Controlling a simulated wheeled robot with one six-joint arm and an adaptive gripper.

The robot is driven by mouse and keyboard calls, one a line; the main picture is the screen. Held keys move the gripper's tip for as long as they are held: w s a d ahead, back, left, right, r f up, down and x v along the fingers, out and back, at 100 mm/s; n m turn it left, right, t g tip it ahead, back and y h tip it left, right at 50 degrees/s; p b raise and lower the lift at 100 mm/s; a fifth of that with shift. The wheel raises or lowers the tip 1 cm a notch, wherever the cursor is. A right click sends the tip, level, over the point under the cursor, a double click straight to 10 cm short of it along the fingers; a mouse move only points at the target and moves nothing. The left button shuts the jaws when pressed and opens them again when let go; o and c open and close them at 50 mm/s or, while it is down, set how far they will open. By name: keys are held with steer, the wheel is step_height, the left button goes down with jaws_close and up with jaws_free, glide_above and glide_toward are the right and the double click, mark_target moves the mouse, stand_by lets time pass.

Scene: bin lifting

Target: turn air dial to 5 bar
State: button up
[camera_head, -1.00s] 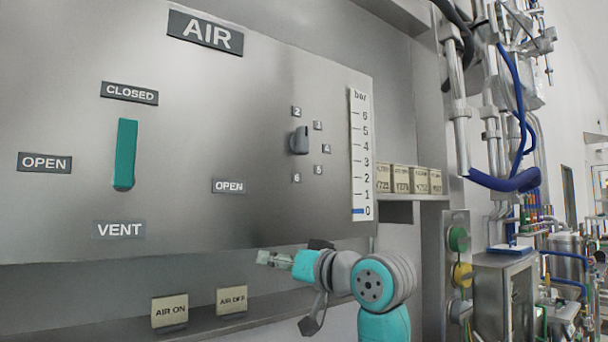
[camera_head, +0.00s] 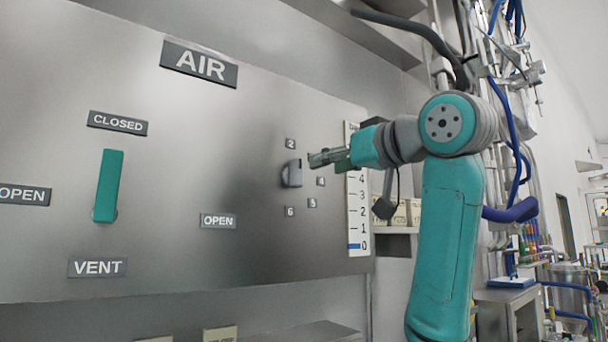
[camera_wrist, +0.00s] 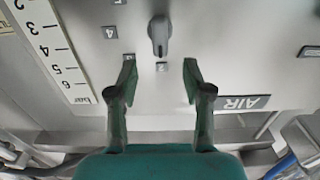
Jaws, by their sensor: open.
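The air dial (camera_head: 291,174) is a small dark grey knob on the steel panel, ringed by number labels. It also shows in the wrist view (camera_wrist: 159,35), beyond the fingertips and not between them. My gripper (camera_head: 316,158) is open and empty, just right of and slightly above the dial, and covers the 3 label in the head view. In the wrist view my gripper (camera_wrist: 159,76) has its fingers spread wide, with the 2 label (camera_wrist: 162,67) in the gap. The 5 label (camera_head: 312,203) is at the dial's lower right. The bar gauge (camera_head: 357,215) shows blue near 0.
A teal lever (camera_head: 108,186) stands upright between the CLOSED and VENT labels at left. Pipes and blue hoses (camera_head: 512,212) run at right.

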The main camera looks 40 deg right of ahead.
mark_target(300, 173)
steer(key=w, duration=1)
jaws_close()
